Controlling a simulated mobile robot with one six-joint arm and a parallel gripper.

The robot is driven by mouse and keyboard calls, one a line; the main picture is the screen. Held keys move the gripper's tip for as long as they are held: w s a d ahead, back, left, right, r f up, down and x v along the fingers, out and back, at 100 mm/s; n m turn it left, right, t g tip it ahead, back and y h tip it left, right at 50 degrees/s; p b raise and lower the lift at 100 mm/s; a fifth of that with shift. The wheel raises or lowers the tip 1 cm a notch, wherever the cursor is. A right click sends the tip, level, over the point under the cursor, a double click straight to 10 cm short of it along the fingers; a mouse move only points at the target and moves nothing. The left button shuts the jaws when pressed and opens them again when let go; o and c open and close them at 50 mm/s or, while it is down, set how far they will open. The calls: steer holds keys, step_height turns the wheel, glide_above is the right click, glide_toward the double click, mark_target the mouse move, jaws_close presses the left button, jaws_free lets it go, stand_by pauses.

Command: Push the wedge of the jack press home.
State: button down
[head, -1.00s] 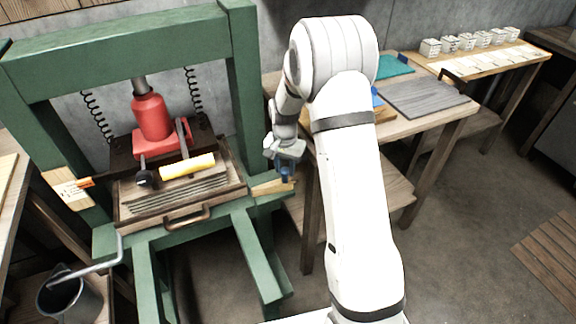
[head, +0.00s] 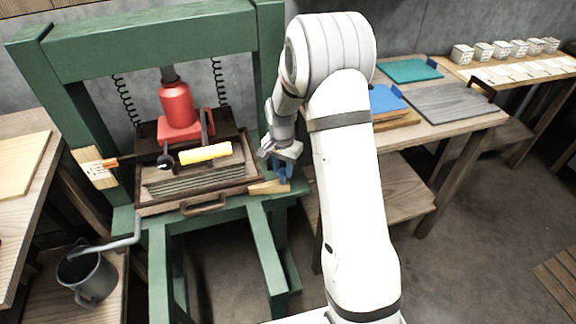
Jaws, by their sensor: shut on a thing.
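The jack press is a green frame (head: 140,42) with a red jack (head: 177,106) standing over a wooden tray (head: 160,207) that holds a stack of grey plates. A pale wooden wedge (head: 266,188) lies at the tray's right side, on the press's green ledge. Its left end meets or passes beside the tray's corner; I cannot tell how deep it sits. My gripper (head: 284,174), with blue fingers, is shut on the wedge's right end. The exact contact is too small to make out.
A yellow roller (head: 205,153) lies on the stack. A pale board (head: 95,167) sits on the left post. A grey bucket (head: 87,277) stands at lower left. The right-hand table (head: 440,130) carries blue, teal and grey sheets.

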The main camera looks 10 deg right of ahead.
steer(key=shift+w+a, duration=0.1)
steer(key=shift+a, duration=0.25)
steer(key=c, duration=1.2)
jaws_free()
steer(key=shift+a, duration=0.15)
steer(key=shift+o, duration=0.7)
steer(key=shift+d+r, duration=0.1)
steer(key=shift+d, duration=0.1)
step_height(320, 180, up, 7)
steer(key=shift+f, duration=0.1)
steer(key=shift+r, duration=0.45)
